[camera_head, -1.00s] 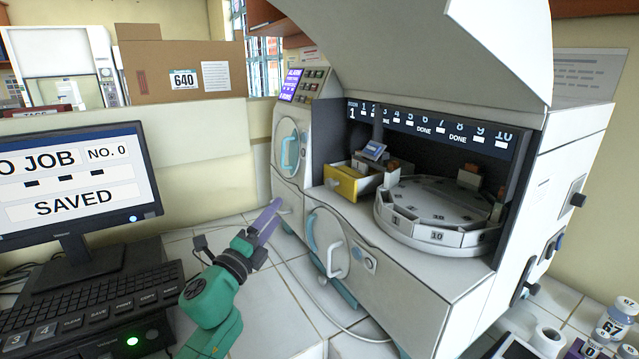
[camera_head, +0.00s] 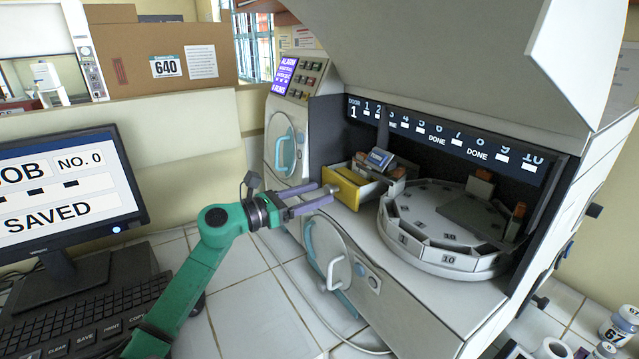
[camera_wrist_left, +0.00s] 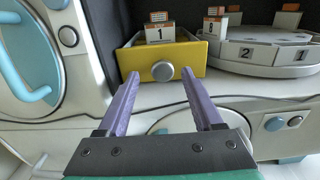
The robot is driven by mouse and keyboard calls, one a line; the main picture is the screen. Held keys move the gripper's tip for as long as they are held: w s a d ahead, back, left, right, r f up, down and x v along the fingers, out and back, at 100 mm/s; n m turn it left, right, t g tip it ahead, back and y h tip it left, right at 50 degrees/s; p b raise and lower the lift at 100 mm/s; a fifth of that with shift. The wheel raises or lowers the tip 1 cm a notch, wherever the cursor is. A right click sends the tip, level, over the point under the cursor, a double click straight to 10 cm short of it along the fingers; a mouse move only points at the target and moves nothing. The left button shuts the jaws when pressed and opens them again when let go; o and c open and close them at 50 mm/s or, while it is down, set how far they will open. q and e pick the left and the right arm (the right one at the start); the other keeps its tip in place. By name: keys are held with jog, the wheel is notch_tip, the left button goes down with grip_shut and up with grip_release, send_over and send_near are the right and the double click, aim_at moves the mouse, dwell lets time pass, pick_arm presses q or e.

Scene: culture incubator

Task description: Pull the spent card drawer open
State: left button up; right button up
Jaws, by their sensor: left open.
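The spent card drawer is the yellow-fronted drawer (camera_head: 342,188) in the open bay of the white machine, left of the round carousel. In the left wrist view its yellow front (camera_wrist_left: 190,59) faces me, with a round grey knob (camera_wrist_left: 163,71) in the middle and cards standing inside, one marked 1. My left gripper (camera_head: 333,194) is open, its purple fingers pointing at the drawer front. In the left wrist view its fingertips (camera_wrist_left: 160,77) are spread to either side of the knob's line, and the knob appears just beyond them. My right gripper is not in view.
The carousel (camera_head: 447,262) stands right of the drawer. A monitor (camera_head: 60,190) and keyboard (camera_head: 110,310) stand at left. A raised lid (camera_head: 450,60) overhangs the bay.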

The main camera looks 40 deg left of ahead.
pick_arm(q)
jog(key=shift+w+d+r, duration=0.1)
jog(key=shift+w+d, duration=0.35)
jog(key=shift+w, duration=0.3)
jog(key=shift+a, duration=0.1)
jog(key=shift+c, duration=0.9)
grip_shut()
